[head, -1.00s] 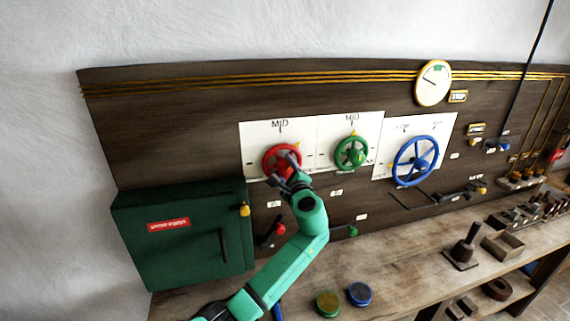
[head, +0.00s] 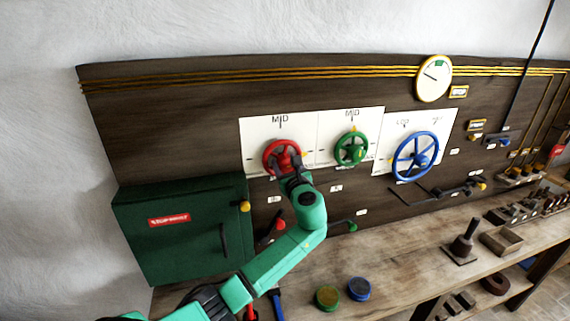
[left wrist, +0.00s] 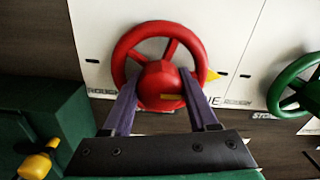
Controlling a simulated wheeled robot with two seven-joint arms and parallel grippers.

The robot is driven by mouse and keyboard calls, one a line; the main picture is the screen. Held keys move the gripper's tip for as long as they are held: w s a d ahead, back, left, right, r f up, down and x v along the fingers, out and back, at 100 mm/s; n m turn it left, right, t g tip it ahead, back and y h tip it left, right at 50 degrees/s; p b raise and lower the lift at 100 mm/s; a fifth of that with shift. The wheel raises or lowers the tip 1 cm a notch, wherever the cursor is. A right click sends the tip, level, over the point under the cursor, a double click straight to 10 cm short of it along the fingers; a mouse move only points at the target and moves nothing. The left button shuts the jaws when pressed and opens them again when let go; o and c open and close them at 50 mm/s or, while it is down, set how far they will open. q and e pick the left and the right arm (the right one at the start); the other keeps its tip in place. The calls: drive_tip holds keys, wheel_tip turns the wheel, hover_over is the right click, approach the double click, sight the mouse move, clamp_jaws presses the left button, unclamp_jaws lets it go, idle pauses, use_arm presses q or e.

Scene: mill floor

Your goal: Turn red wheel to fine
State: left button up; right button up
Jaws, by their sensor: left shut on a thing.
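The red wheel (head: 270,158) is mounted on a white plate marked MID at its top; it also shows in the left wrist view (left wrist: 122,52). Its yellow pointer (left wrist: 212,75) points right, towards a partly hidden label ending in "NE". A ROUGH label (left wrist: 100,92) is at the plate's lower left. My left gripper (head: 290,170) reaches the wheel from the front and below. In the left wrist view its two fingers (left wrist: 160,95) are shut on the wheel's hub, one on each side. My right gripper is out of view.
The green wheel (head: 351,149) is close to the right, and the blue wheel (head: 415,158) beyond it. A dark green box (head: 180,235) with a yellow knob stands at lower left. A red-handled lever (head: 278,224) is just below my gripper.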

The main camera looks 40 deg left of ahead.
use_arm(q)
drive_tip(key=shift+f+m, duration=0.15)
drive_tip(key=shift+m, duration=0.25)
drive_tip(key=o, duration=1.4)
drive_tip(key=shift+c, duration=0.2)
drive_tip(key=shift+d, duration=0.15)
drive_tip(key=shift+s+d, duration=0.2)
drive_tip(key=shift+d, duration=0.05)
drive_tip(key=b+v, duration=0.5)
drive_tip(key=v, duration=0.8)
drive_tip(key=shift+s+d, duration=0.2)
drive_tip(key=shift+d, duration=0.1)
